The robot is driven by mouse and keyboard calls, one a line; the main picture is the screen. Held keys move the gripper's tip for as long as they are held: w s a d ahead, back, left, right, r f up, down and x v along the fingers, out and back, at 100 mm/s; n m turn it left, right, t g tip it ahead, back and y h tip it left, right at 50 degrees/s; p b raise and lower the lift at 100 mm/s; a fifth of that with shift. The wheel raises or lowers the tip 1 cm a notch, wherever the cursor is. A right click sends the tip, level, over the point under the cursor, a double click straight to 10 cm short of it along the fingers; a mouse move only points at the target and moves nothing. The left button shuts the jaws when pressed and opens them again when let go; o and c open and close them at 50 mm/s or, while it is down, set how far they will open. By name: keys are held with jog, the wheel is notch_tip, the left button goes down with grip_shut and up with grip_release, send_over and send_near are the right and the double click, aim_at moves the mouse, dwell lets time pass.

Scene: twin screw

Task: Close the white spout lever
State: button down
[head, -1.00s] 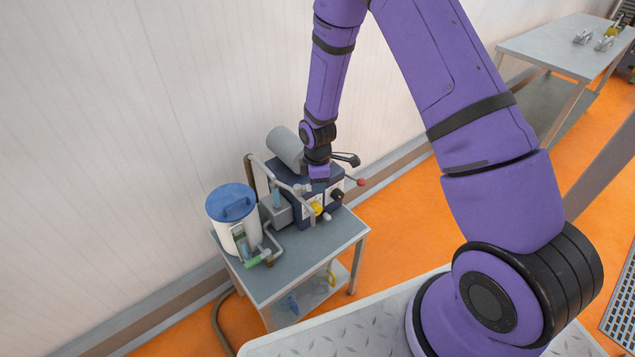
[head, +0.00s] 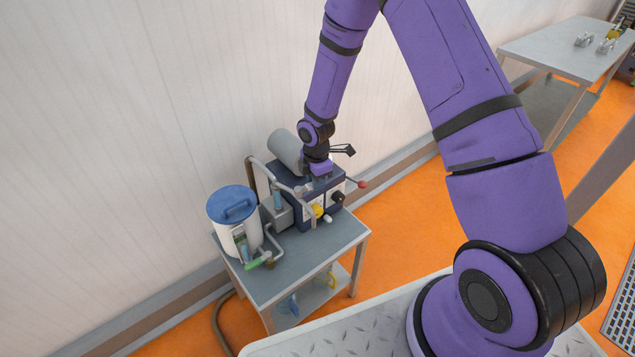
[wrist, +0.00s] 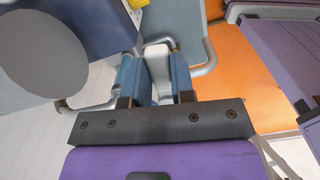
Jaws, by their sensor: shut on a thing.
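In the wrist view, a white lever-like piece (wrist: 157,66) stands between the two blue pads of my gripper (wrist: 160,80). My gripper is shut on it. A grey bent pipe (wrist: 205,60) runs just right of the fingers. In the head view, my gripper (head: 312,184) is over the front top of the dark blue machine (head: 300,214), beside the grey spout pipe. My wrist hides most of the fingers and the lever there.
A white canister with a blue lid (head: 235,204) stands left of the machine on a small grey table (head: 290,268). A grey cylinder (head: 284,149) lies behind. A red-knobbed lever (head: 361,184) sticks out right. Another table (head: 560,45) stands far right.

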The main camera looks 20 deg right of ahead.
jog(key=shift+w+a+n, duration=0.1)
jog(key=shift+w+n, duration=0.4)
jog(key=shift+n, duration=0.5)
jog(key=c, duration=1)
grip_release()
jog(key=shift+w, duration=0.1)
jog(key=shift+o, duration=0.2)
notch_tip(320, 180, up, 11)
jog(key=shift+f, duration=0.1)
